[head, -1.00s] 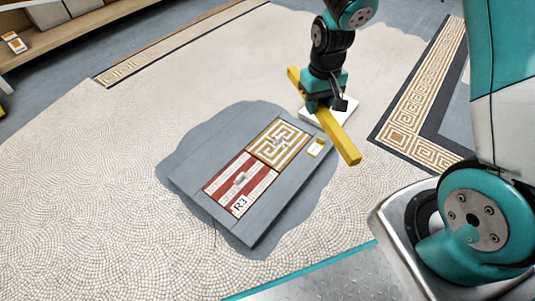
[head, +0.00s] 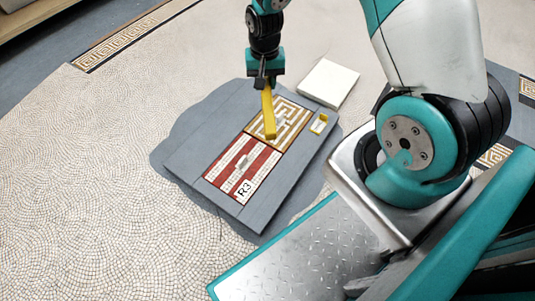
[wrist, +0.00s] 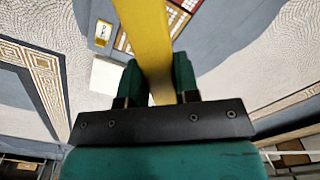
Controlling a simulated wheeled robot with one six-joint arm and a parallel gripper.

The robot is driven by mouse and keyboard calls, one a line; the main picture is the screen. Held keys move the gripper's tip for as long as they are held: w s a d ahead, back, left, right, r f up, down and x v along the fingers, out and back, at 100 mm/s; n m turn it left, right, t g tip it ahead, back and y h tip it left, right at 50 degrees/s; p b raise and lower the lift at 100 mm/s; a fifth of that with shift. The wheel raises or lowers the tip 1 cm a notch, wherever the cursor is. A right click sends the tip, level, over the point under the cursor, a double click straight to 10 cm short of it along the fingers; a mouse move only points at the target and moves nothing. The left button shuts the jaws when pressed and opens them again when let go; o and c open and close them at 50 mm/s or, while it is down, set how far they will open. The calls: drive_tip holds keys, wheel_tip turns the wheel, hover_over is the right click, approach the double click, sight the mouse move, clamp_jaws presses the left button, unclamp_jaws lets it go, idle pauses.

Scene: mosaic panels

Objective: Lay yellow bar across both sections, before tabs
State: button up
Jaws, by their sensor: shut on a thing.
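The yellow bar (head: 268,110) is held in my gripper (head: 264,80), above the gold-patterned section. In the wrist view the bar (wrist: 146,40) runs away from between the fingers of my gripper (wrist: 158,88), which are shut on it. The gold key-pattern section (head: 291,116) and the red-and-white section (head: 228,164) lie edge to edge in the grey recess. The bar hides part of the gold section. A small tab (head: 243,163) stands on the red section. The gold section's tab cannot be made out clearly behind the bar.
A white square block (head: 328,83) lies behind and right of the panel. A small yellow-and-white tag (head: 319,123) lies on the grey bed (head: 190,130) beside the gold section. An R3 label (head: 244,191) is at the red section's near end. Mosaic floor (head: 90,180) is open at left.

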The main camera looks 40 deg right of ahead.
drive_tip(key=d+f+m+b, duration=0.4)
drive_tip(key=f+m, duration=0.4)
drive_tip(key=f, duration=0.7)
drive_tip(key=b, duration=0.8)
hover_over(275, 147)
wheel_tip(275, 147, down, 14)
drive_tip(key=shift+r, duration=0.2)
drive_tip(key=shift+f+b, duration=1.45)
drive_tip(key=shift+f, duration=0.9)
drive_tip(key=shift+f, duration=0.45)
drive_tip(key=o, duration=1)
drive_tip(key=shift+r, duration=0.1)
